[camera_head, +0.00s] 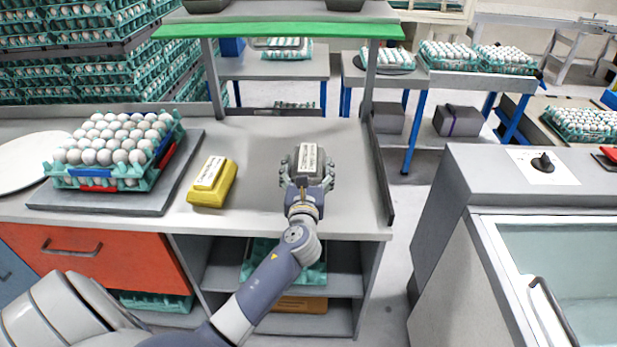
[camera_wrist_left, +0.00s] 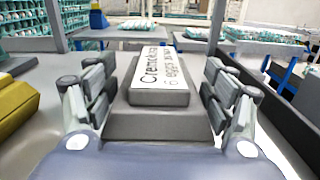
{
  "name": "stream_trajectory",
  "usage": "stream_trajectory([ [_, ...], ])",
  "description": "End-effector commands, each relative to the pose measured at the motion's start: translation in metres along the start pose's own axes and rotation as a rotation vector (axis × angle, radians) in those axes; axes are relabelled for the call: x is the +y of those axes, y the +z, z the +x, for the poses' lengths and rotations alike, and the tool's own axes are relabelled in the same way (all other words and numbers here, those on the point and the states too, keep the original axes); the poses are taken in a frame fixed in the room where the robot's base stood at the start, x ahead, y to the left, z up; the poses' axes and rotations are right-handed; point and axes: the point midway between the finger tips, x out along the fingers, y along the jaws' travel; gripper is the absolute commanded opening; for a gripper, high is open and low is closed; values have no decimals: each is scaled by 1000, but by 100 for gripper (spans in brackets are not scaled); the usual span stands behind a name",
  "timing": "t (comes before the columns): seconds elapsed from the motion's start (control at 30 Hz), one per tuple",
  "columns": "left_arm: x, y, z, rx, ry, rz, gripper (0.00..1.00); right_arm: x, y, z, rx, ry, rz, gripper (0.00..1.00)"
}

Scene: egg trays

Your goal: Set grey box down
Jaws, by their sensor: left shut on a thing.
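The grey box (camera_head: 309,159) is a small carton with a white label on top. My left gripper (camera_head: 307,172) is shut on it, one finger on each side, over the right part of the grey worktop (camera_head: 262,190). In the left wrist view the grey box (camera_wrist_left: 158,124) lies between the fingers of the left gripper (camera_wrist_left: 158,100), and its label reads in part "6 eggs". I cannot tell for certain whether its underside touches the worktop. My right gripper is not in view.
A yellow box (camera_head: 212,183) with a white label lies left of the grey box. A teal tray of eggs (camera_head: 66,178) stands on a grey mat (camera_head: 172,185) further left. A dark raised edge (camera_head: 379,180) borders the worktop on the right. The worktop between the boxes is clear.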

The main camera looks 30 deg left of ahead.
Motion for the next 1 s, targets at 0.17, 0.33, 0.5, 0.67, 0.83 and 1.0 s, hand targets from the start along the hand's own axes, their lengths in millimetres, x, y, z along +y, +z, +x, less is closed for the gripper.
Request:
stream_trajectory([
  [0.17, -3, -12, 5, 0, 0, -1, 37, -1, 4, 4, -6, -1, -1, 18],
  [0.33, -4, -32, 4, -1, -1, -1, 37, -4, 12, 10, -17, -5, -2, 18],
  [0.5, -4, -34, 4, -3, -2, -1, 37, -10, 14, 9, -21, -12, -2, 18],
  [0.67, -4, -35, 4, -3, -2, 0, 37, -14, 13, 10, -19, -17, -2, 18],
  [0.83, -3, -37, 4, 1, -1, 0, 97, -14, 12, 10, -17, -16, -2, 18],
  [1.0, -3, -37, 4, 1, -1, 0, 97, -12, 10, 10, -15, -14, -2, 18],
])
